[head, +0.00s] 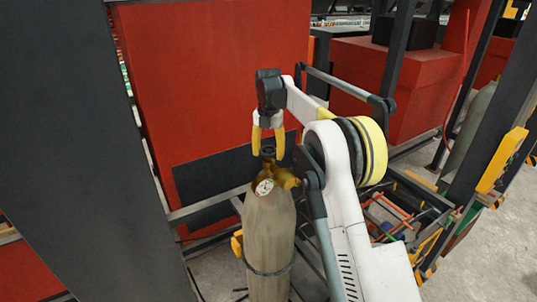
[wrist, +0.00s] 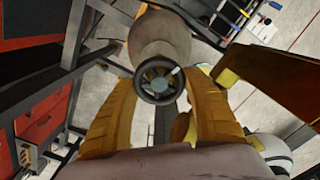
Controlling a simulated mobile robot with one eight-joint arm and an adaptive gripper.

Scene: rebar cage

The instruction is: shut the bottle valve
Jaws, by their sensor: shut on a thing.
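A grey-brown gas bottle (head: 268,235) stands upright in front of a red cabinet, with a brass valve body (head: 284,178) and a gauge (head: 264,187) on its top. The valve's small dark handwheel (head: 268,150) sits uppermost. In the wrist view the round, spoked handwheel (wrist: 158,80) is seen from above, over the bottle's shoulder (wrist: 160,38). My gripper (head: 268,154) points down from above, its yellow fingers on opposite sides of the handwheel and shut on it. In the wrist view my gripper's fingertips (wrist: 160,72) flank the wheel. Exact finger contact is hard to see.
The red cabinet (head: 215,85) is close behind the bottle. A dark post (head: 90,150) stands to its left. Metal rails and a low rack with tools (head: 400,215) lie at right. Another bottle (head: 470,130) stands far right. Open floor (head: 510,255) shows at lower right.

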